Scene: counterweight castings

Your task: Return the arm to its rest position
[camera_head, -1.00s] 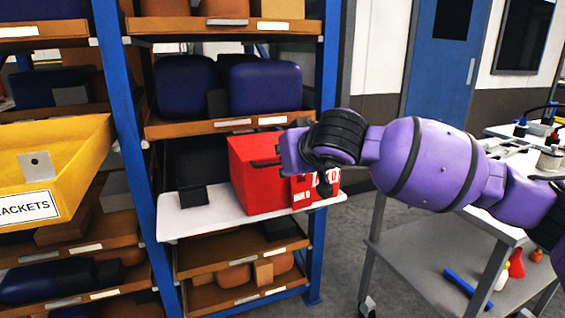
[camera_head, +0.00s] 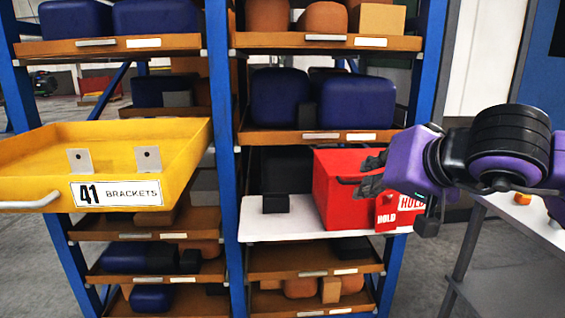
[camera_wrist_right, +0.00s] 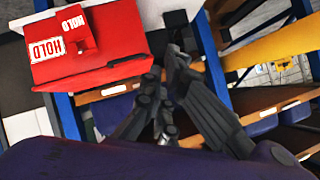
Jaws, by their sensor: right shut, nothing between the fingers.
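My right arm is purple with black joints and comes in from the right in the head view. Its dark gripper (camera_head: 368,176) is shut and empty, in front of the red HOLD box (camera_head: 340,208). In the right wrist view the gripper's black fingers (camera_wrist_right: 168,75) are close together, with the red box (camera_wrist_right: 98,52) beside them at upper left. I cannot tell from these views whether the fingers touch the box. My left gripper is in neither view.
The red box sits on a white shelf (camera_head: 290,230) in a blue-posted rack. A yellow bin (camera_head: 45,188) labelled 41 BRACKETS sticks out at left with two grey brackets in it. A grey cart (camera_head: 510,262) stands at right. Floor shows between rack and cart.

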